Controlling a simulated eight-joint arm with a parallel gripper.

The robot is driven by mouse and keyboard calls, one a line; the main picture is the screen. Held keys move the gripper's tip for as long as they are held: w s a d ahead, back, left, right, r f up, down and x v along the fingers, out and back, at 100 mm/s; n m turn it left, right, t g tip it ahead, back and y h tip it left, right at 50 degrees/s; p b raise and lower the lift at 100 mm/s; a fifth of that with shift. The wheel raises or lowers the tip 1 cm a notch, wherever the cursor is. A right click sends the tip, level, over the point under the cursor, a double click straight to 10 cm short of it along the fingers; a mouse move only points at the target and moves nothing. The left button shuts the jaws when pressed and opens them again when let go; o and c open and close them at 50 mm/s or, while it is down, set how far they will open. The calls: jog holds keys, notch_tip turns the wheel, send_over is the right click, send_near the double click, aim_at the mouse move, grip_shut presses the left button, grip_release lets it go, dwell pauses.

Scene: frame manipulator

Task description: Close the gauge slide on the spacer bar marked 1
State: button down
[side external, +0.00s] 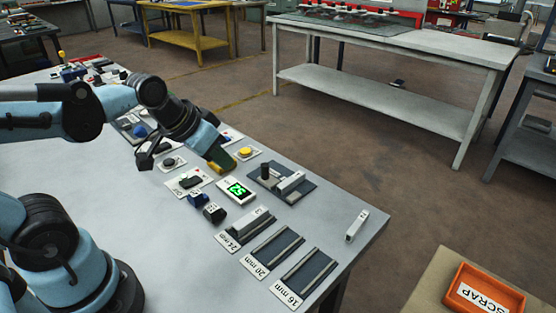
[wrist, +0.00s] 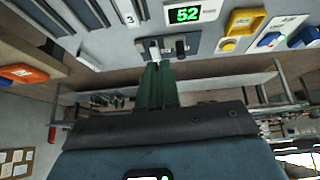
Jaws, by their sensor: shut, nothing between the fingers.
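The gauge (side external: 281,183) is a dark plate on the table with an upright black post (side external: 265,171) and a pale bar (side external: 291,183) lying on it. No number is readable on that bar. In the wrist view the gauge (wrist: 197,46) shows at top centre, with the pale bar (wrist: 154,50) and the dark post (wrist: 181,46). My gripper (side external: 222,163) is shut and empty, up and left of the gauge in the side view. In the wrist view my gripper's fingers (wrist: 156,72) are together and overlap the bar's near end; contact cannot be told.
A green display (side external: 238,190) reads 52. A bar marked 3 (side external: 254,216) lies in the 24 mm slot. The 20 mm (side external: 275,249) and 16 mm (side external: 308,272) slots look empty. A loose pale bar (side external: 357,226) lies near the table edge. An orange scrap tray (side external: 484,294) stands beyond it.

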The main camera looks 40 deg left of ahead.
jog(key=w+a+f+h, duration=0.2)
jog(key=w+a+h, duration=0.45)
jog(key=a, duration=0.85)
jog(key=y, duration=0.2)
send_near(268, 173)
jog(key=shift+n+g, duration=0.3)
jog(key=shift+g, duration=0.1)
jog(key=w+a+f, duration=0.2)
jog(key=a+f, duration=0.2)
jog(key=shift+w+a+f, duration=0.2)
jog(key=shift+w, duration=0.2)
jog(key=shift+w+d+r, duration=0.1)
jog(key=shift+d, duration=0.5)
jog(key=shift+w+d+r, duration=0.1)
jog(key=shift+d, duration=0.55)
jog(key=shift+w+d, duration=0.1)
jog(key=shift+d, duration=0.55)
jog(key=shift+d, duration=0.1)
